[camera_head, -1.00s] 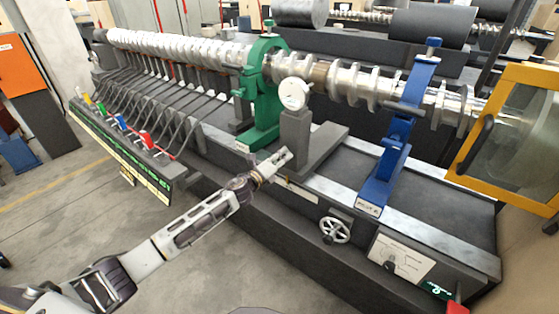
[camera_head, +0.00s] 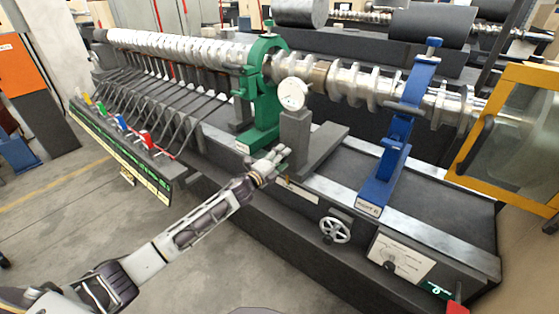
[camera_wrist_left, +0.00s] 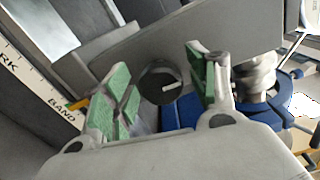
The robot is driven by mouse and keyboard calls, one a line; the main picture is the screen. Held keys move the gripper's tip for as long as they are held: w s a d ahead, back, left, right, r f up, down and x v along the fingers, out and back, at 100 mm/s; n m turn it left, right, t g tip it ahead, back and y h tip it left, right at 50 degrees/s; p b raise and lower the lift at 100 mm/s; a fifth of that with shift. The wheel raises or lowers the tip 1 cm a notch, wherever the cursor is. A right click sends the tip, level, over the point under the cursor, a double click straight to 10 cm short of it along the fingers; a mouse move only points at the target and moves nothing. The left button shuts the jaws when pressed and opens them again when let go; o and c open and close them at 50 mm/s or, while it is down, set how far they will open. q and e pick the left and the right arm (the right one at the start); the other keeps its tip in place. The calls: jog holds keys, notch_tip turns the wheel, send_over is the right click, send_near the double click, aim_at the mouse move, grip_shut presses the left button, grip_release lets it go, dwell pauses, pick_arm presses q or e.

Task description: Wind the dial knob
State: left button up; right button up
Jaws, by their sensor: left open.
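The dial knob (camera_wrist_left: 160,85) is a round dark knob with a short white pointer line. It shows in the left wrist view between the two green-padded fingers of my left gripper (camera_wrist_left: 165,92). The fingers are open, one on each side, with visible gaps to the knob. In the head view my left gripper (camera_head: 280,155) is at the foot of the grey post (camera_head: 295,130), which carries a white round gauge (camera_head: 292,94). I cannot make out the dark knob beside the gripper in the head view. My right gripper is not in view.
A green ring stand (camera_head: 264,100) and a blue stand (camera_head: 385,175) hold the long crankshaft (camera_head: 345,82) over the dark machine bed (camera_head: 435,205). A small handwheel (camera_head: 334,230) and a white panel (camera_head: 402,258) are on the bed's front. The floor in front is clear.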

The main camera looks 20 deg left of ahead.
pick_arm(q)
jog(key=p+v, duration=0.1)
jog(key=v, duration=0.5)
jog(key=shift+s+a, duration=0.15)
jog(key=shift+s, duration=0.25)
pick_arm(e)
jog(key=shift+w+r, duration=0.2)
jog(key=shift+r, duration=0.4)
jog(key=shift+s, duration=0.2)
